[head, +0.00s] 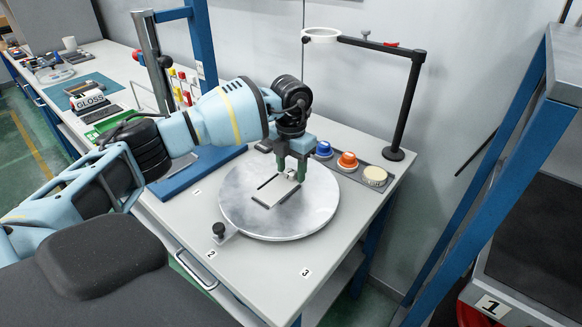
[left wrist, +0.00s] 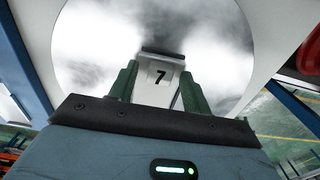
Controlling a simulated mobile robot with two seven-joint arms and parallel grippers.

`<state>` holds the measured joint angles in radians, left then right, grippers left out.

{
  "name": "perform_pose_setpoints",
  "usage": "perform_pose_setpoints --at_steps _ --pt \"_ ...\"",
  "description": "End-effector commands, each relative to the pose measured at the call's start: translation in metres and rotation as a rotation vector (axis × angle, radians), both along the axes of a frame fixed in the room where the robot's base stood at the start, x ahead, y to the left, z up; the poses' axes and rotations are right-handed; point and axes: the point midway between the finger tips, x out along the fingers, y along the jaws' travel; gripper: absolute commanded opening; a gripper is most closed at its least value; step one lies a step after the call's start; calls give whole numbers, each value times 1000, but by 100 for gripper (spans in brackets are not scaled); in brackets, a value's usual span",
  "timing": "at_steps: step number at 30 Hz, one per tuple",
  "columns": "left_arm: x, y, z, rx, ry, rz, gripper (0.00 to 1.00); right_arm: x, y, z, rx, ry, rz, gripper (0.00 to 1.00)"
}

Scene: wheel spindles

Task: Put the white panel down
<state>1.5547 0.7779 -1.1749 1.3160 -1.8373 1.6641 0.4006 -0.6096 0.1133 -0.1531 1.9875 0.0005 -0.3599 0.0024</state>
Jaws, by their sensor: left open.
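The white panel (head: 273,194) is a small flat plate with dark edges. It appears to lie on the round grey disc (head: 318,212) on the bench. In the left wrist view the panel (left wrist: 172,68) shows a black "7" and sits between my green fingers. My left gripper (head: 291,172) points down at the panel's far end. Its fingers (left wrist: 159,70) are apart, with a gap visible on at least the left side of the panel. Whether either finger touches it I cannot tell. My right gripper is not in view.
A black post with a white ring (head: 320,35) stands behind the disc. Blue, orange and cream knobs (head: 347,161) line the bench's back right. A small black knob (head: 218,229) sits at the disc's front left. The bench front near label 3 (head: 306,272) is clear.

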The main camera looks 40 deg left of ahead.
Motion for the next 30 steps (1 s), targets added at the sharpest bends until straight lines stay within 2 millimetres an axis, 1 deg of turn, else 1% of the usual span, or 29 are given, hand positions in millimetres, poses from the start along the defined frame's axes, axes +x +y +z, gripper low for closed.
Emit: perform_pose_setpoints --at_steps 5,12,18,24,30 --pt "1 0 19 0 -5 1 48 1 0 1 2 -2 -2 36" --pt "1 0 67 -1 -5 0 48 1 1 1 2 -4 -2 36" --pt "1 0 101 0 -4 0 48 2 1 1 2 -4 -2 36" --pt "0 0 119 -1 -1 0 48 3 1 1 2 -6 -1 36" --pt "0 0 122 -1 1 0 48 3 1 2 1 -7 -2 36"
